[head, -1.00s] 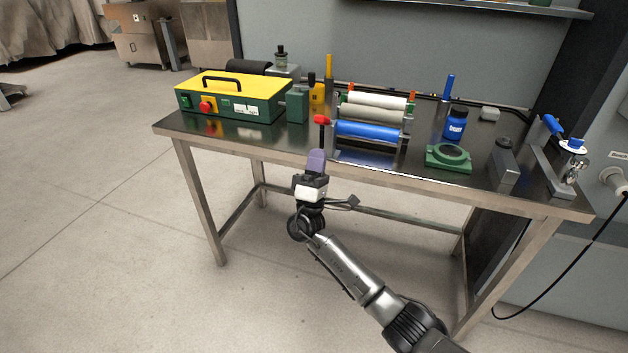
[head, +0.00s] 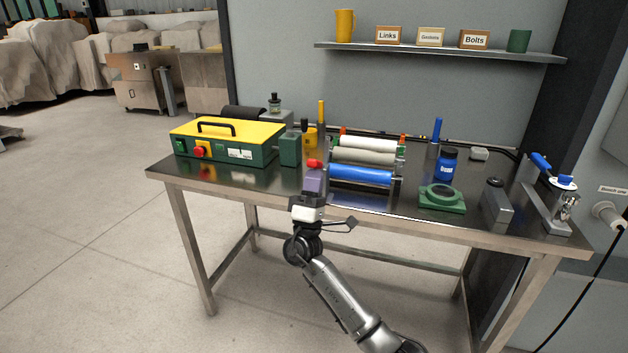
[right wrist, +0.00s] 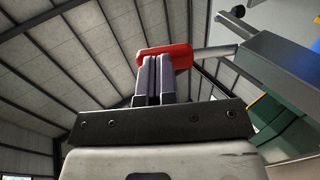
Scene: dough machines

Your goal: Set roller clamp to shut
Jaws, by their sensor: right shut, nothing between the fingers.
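The roller unit stands at the table's middle, with a blue roller (head: 362,174) in front and pale rollers (head: 366,145) behind. A red handle (head: 314,163) shows at its left end, and I take it as the clamp's lever. My right gripper (head: 314,173) has purple fingers, is shut and empty, and hides the area below the handle. In the right wrist view the red handle (right wrist: 178,53) lies across the fingertips (right wrist: 153,62), touching or nearly so. A grey bar (right wrist: 214,53) runs right from it. My left gripper is out of view.
A yellow-green machine (head: 226,143) stands on the left of the steel table (head: 280,195). A green ring block (head: 442,197), blue bottle (head: 447,164) and blue-handled toggle clamp (head: 548,170) stand on the right. A shelf (head: 440,50) hangs on the back wall.

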